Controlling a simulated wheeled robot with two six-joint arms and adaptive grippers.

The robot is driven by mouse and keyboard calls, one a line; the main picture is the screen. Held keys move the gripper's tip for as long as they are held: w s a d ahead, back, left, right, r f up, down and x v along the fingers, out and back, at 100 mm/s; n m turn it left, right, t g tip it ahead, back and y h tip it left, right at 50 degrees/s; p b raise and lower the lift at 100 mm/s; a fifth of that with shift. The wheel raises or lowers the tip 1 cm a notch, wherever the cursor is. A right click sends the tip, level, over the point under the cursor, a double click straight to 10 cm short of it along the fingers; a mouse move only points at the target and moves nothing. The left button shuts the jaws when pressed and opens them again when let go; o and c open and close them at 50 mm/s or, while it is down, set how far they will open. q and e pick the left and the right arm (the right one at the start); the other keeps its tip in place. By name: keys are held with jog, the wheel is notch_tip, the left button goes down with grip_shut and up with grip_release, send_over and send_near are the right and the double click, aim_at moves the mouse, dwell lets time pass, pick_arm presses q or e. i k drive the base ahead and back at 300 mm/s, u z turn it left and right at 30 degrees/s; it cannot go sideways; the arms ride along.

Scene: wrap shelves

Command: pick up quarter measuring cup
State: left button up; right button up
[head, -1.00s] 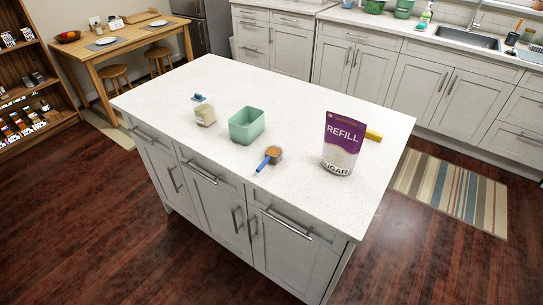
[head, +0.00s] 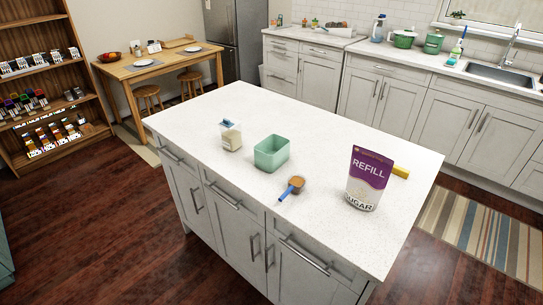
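The measuring cup (head: 297,183) lies on the white island counter (head: 330,145), near its front edge. Its blue handle (head: 285,195) points toward the front left, and its bowl looks brown or copper inside. Whether the bowl holds anything is too small to tell. Neither of my grippers shows in the head view.
A green open bin (head: 271,154) stands behind the cup, and a purple and white sugar refill pouch (head: 368,178) stands to its right. A small clear jar (head: 231,137) with something blue at its top is to the left. A yellow object (head: 400,172) lies behind the pouch.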

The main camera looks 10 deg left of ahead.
aim_at(296, 183)
jog(key=k, duration=0.5)
jog(key=z, duration=2.05)
jog(key=i, duration=1.7)
jog(key=u, duration=2.65)
jog(key=i, duration=0.5)
